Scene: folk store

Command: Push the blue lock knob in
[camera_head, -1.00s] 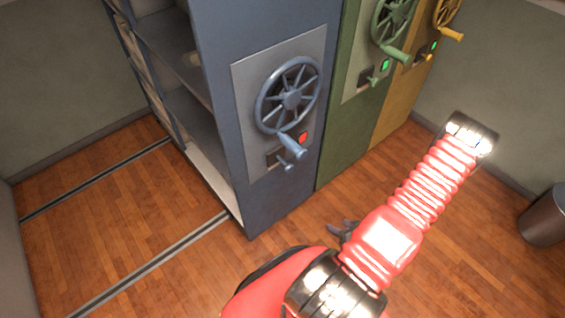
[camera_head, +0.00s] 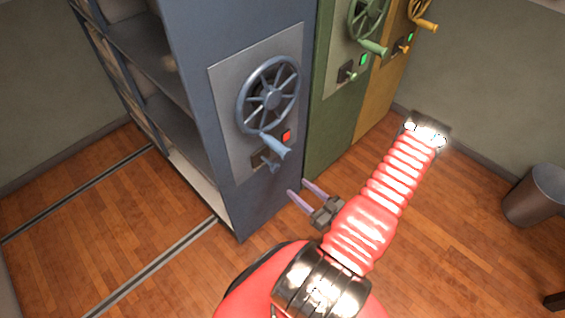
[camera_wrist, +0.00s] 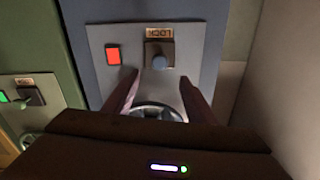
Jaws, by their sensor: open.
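The blue lock knob (camera_head: 273,166) sits on the grey plate (camera_head: 226,92) of the blue cabinet, below the blue handwheel (camera_head: 270,97) and partly behind its handle. In the wrist view the knob (camera_wrist: 160,62) shows as a round end in a dark square mount beside a LOCK label (camera_wrist: 160,32). My gripper (camera_head: 298,188) is open and empty, below and right of the knob in the head view. In the wrist view its two fingers (camera_wrist: 158,78) are spread, with the knob framed between and beyond their tips. I see no contact. A red light (camera_wrist: 113,55) glows beside the knob.
The wheel handle (camera_head: 275,147) juts out just above the knob. A green cabinet (camera_head: 325,130) and a yellow cabinet (camera_head: 378,97) with green lights stand to the right. A bin (camera_head: 533,195) is at far right. Floor rails (camera_head: 150,268) run at left.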

